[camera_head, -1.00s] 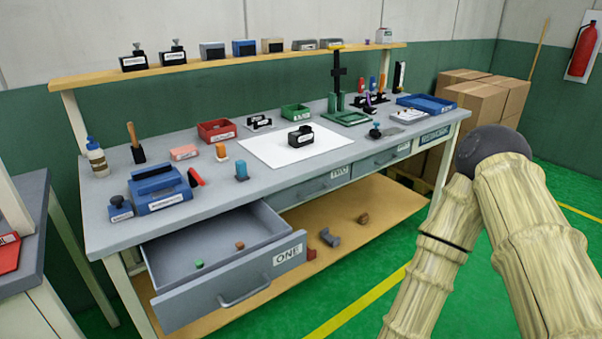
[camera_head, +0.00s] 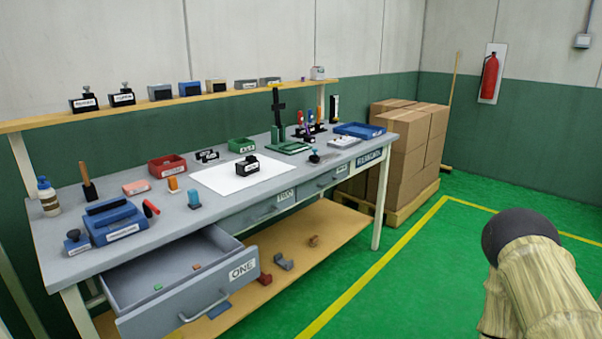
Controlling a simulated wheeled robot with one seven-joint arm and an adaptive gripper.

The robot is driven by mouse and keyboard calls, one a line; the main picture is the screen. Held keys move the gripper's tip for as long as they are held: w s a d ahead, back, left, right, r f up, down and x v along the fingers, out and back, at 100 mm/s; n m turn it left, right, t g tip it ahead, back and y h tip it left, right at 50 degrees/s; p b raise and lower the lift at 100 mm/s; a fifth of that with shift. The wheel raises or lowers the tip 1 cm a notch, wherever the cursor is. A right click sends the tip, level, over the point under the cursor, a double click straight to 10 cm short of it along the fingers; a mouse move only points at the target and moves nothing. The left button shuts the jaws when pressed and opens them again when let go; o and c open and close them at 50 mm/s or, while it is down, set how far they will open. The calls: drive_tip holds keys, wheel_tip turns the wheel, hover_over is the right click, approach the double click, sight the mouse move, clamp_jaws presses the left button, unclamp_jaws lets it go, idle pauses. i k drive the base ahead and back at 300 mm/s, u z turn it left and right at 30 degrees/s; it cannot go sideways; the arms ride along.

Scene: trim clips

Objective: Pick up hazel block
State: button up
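Two small brownish blocks show, and I cannot tell for sure which is the hazel block. One brown block (camera_head: 314,240) lies on the wooden lower shelf (camera_head: 340,229) under the workbench, towards the right. A smaller orange-brown block (camera_head: 196,267) lies inside the open drawer labelled ONE (camera_head: 243,270), beside a green block (camera_head: 158,287). My arm, with a bamboo-like surface and a dark rounded joint, shows at the lower right, well apart from the bench. My gripper is out of the picture.
A grey block (camera_head: 284,262), a red block (camera_head: 264,279) and a blue piece (camera_head: 219,310) also lie on the lower shelf. The open drawer juts out over its left part. Stacked cartons (camera_head: 408,140) stand at the bench's right end. Green floor (camera_head: 400,290) in front is clear.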

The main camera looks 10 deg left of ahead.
sight(250, 164)
drive_tip(key=z, duration=0.25)
drive_tip(key=i, duration=1.1)
drive_tip(key=u, duration=1.5)
drive_tip(key=i, duration=0.45)
drive_tip(key=u, duration=0.5)
